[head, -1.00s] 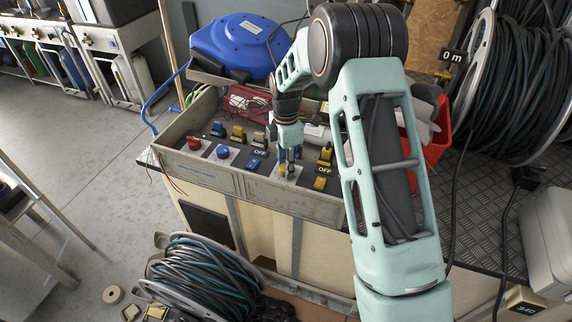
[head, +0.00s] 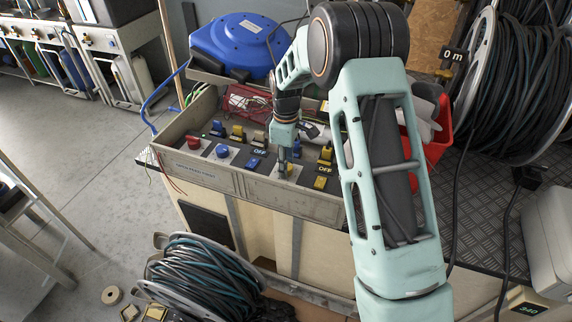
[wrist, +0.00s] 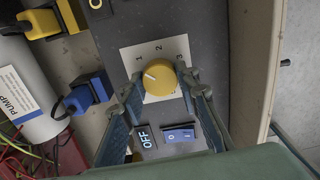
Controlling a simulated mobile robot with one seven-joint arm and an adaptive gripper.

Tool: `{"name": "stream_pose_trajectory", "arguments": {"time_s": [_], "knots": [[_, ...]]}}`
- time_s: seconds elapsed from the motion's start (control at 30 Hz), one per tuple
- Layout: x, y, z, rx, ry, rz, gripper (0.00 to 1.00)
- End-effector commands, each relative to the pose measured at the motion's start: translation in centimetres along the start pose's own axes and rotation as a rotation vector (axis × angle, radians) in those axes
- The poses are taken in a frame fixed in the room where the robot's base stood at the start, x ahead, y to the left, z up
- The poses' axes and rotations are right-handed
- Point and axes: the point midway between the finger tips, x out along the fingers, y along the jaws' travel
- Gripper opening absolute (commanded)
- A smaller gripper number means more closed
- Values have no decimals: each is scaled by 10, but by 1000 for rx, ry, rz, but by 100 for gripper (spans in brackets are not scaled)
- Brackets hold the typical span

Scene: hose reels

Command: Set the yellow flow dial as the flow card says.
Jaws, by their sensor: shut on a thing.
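The yellow flow dial (wrist: 159,77) sits on a white plate marked 1, 2 and 3 in the wrist view. Its short white mark points to the upper left, roughly toward the 1. My gripper (wrist: 168,94) has one finger on each side of the dial and is shut on it. In the head view my gripper (head: 284,167) points down at the control panel (head: 208,172), and little of the yellow dial (head: 290,170) shows behind the fingers. I cannot make out a flow card in either view.
A blue rocker switch (wrist: 180,134) and an OFF display (wrist: 145,138) lie close to the fingers. A blue dial (head: 222,151), a red button (head: 194,143) and several switches share the panel. A cable reel (head: 500,80) stands at the right.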

Motion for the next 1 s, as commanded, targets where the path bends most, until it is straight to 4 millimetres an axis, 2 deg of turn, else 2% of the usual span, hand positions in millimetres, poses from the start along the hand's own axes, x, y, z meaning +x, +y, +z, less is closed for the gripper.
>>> {"name": "stream_pose_trajectory", "arguments": {"time_s": [1.0], "knots": [[-1, 1, 0, 966, 1, 2, 5]]}}
